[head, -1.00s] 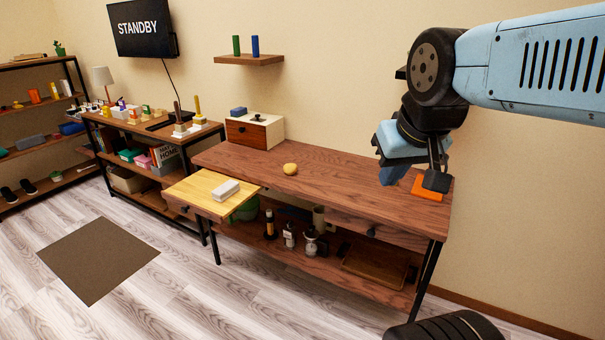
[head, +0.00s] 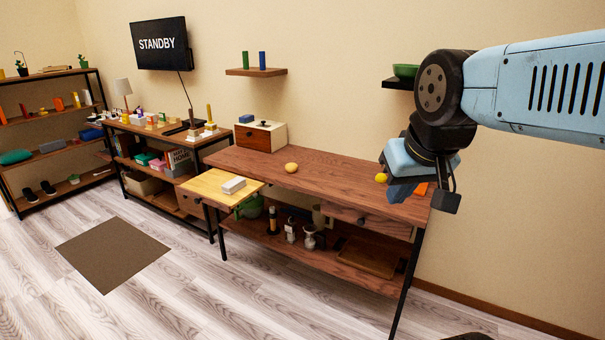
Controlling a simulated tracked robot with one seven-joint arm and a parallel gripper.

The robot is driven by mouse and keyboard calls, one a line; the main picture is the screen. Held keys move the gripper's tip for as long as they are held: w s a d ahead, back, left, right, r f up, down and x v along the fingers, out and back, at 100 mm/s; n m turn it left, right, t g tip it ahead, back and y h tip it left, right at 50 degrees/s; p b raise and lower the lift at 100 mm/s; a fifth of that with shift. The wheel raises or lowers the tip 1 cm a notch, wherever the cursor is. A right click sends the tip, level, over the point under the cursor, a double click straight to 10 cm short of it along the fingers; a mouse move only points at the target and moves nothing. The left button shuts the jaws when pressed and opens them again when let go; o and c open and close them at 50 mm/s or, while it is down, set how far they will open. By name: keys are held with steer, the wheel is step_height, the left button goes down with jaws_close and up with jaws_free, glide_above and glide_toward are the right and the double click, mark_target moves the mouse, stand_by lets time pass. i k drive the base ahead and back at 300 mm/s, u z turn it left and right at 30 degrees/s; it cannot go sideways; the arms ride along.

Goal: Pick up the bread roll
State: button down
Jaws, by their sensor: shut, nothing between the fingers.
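The bread roll (head: 291,167) is a small tan, rounded lump. It lies on the top of the brown wooden workbench (head: 335,177), near the middle, with bare wood around it. My gripper (head: 424,198) is at the right, in front of the right end of the bench in the picture, well apart from the roll. It is shut and empty; its fingertips are only partly clear against the wrist.
A pulled-out drawer (head: 213,189) with a grey-white block (head: 233,185) juts from the bench's left end. A drawer box (head: 260,136) stands at the back left. A yellow round thing (head: 381,178) and an orange piece (head: 420,188) lie near my gripper.

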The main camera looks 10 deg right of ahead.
mark_target(290, 168)
steer(key=u, duration=0.2)
steer(key=i, duration=1.05)
steer(key=z, duration=2.6)
steer(key=k, duration=0.3)
steer(key=z, duration=0.1)
